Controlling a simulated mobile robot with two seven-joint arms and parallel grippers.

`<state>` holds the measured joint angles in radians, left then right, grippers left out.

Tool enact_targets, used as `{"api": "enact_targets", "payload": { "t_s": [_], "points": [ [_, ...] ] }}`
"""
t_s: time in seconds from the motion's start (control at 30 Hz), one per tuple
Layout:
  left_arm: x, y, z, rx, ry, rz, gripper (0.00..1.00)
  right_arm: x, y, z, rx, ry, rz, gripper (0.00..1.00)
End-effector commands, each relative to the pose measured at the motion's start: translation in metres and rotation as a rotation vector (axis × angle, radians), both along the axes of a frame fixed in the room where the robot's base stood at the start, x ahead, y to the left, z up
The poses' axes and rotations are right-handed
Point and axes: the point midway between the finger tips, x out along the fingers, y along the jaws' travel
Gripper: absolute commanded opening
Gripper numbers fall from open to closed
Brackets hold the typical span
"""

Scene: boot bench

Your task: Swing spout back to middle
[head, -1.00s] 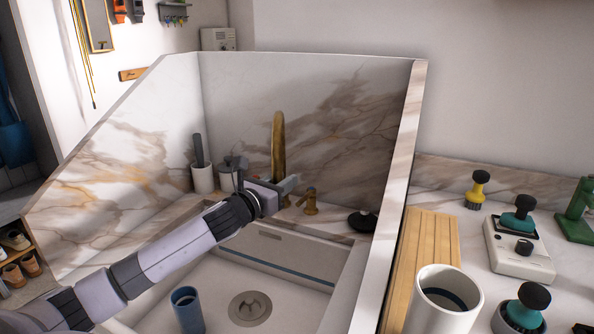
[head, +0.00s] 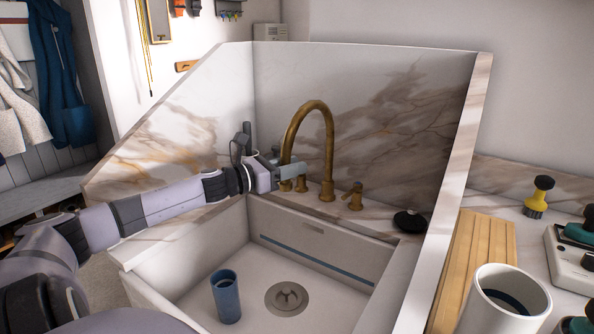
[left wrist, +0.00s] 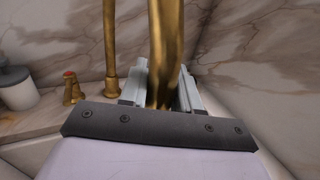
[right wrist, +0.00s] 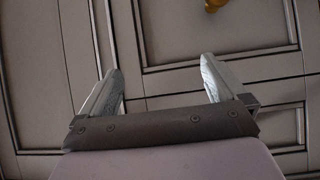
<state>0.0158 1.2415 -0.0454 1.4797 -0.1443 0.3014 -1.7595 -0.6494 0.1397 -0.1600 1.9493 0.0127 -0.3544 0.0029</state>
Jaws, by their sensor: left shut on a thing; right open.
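The gold spout (head: 329,130) rises behind the sink as a tall arch. Its free end hangs to the left of its upright base, above the back ledge. My left gripper (head: 288,169) is shut on this hanging end. In the left wrist view the spout (left wrist: 164,45) passes down between both fingers, with the upright pipe standing to the left. Two gold tap handles flank the base: the right one (head: 353,196) is clear, the left one (head: 300,183) is partly behind my gripper. My right gripper (right wrist: 160,85) is open and empty in front of grey panelled fronts.
The white sink (head: 190,262) holds a blue cup (head: 225,297) beside the drain (head: 287,297). A black round item (head: 410,221) lies on the ledge at right. Marble walls (head: 400,130) close in the back and sides. A slatted wooden board (head: 476,262) and white mug (head: 508,300) stand at right.

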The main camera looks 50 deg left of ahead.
Motion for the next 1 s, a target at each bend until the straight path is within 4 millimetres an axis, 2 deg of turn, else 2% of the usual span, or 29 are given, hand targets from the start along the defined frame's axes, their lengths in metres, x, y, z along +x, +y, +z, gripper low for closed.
{"api": "enact_targets", "payload": {
  "t_s": [0.43, 0.47, 0.5, 0.53, 1.0],
  "points": [
    [-0.0002, 0.0035, 0.0008, 0.008, -0.002, 0.006, 0.0, -0.0001, 0.0, -0.0006, 0.0, 0.0, 0.0, 0.98],
    [-0.0002, 0.0035, 0.0009, 0.008, -0.002, 0.006, 0.35, -0.0001, 0.0, -0.0006, 0.0, 0.0, 0.0, 0.98],
    [-0.0002, 0.0034, 0.0009, 0.009, -0.002, 0.006, 0.48, -0.0001, 0.0, -0.0006, 0.0, 0.0, 0.0, 0.98],
    [-0.0003, 0.0033, 0.0009, 0.008, -0.002, 0.005, 0.52, -0.0001, 0.0, -0.0006, 0.0, 0.0, 0.0, 0.98],
    [-0.0043, 0.0032, -0.0011, 0.0, 0.002, 0.003, 0.52, -0.0001, -0.0003, -0.0007, -0.001, 0.0, -0.001, 0.98]
  ]
}}
